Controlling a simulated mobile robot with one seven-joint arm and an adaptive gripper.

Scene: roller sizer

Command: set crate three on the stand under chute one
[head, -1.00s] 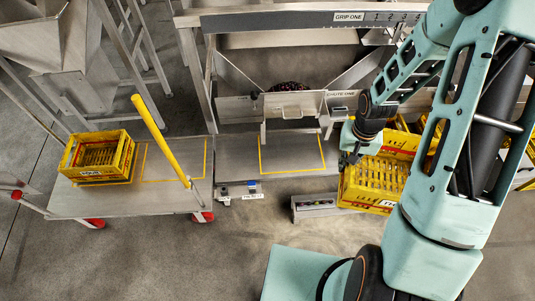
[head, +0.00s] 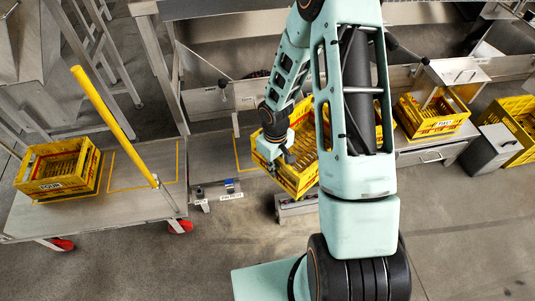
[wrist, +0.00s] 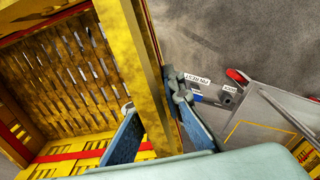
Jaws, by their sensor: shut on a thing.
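My gripper (head: 276,158) is shut on the near wall of a yellow crate (head: 298,178). The crate hangs tilted in the head view; its label cannot be read. In the wrist view, the blue fingers (wrist: 158,125) sit either side of the yellow wall, and the crate's slatted inside (wrist: 75,75) looks empty. The stand (head: 218,152) with a yellow outline is under chute one (head: 212,104). The crate overlaps the stand's right part in the picture; its height above it cannot be told. My arm hides part of the crate.
Crate four (head: 32,180) sits on a cart (head: 130,205) with a yellow post (head: 110,115) at left. A pin rest (head: 222,190) juts from the stand's front. More crates (head: 430,118) stand right. A low grey unit (head: 292,207) lies below the held crate.

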